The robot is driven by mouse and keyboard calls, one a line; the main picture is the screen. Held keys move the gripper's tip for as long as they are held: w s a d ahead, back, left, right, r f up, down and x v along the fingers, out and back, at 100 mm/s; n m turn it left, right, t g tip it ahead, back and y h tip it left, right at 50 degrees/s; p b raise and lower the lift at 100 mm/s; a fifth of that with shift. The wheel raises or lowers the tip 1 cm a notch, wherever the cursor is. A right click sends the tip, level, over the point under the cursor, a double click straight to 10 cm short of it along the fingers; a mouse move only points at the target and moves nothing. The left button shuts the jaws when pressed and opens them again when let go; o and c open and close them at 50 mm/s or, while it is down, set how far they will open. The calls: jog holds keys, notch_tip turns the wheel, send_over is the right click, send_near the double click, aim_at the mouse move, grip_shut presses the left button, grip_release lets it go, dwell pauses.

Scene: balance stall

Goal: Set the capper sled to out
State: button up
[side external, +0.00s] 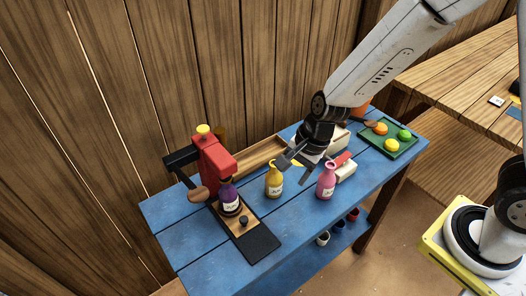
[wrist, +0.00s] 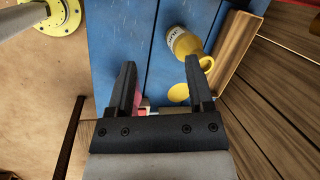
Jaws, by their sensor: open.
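The capper (side external: 214,162) is a red press with a dark side lever ending in a wooden knob (side external: 198,194). It stands at the left of the blue table. My gripper (side external: 294,171) is open and empty above the table, right of the capper. Its fingers also show in the wrist view (wrist: 160,68).
A yellow bottle (side external: 273,182) and a pink bottle (side external: 326,184) stand near my gripper; the yellow one shows in the wrist view (wrist: 185,42). A wooden tray (side external: 262,155) lies behind. A green tray (side external: 388,140) with coloured discs lies right. The table's front-left corner is clear.

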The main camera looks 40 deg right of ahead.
aim_at(244, 218)
jog(key=w+a+f+m+y, duration=0.1)
jog(key=a+f+m, duration=0.3)
jog(key=a+m, duration=0.4)
jog(key=shift+w+a+f+m, duration=0.15)
jog(key=shift+w+a+m, duration=0.15)
jog(key=shift+w+a, duration=0.1)
jog(key=shift+f, duration=0.15)
jog(key=shift+x, duration=3.75)
grip_shut()
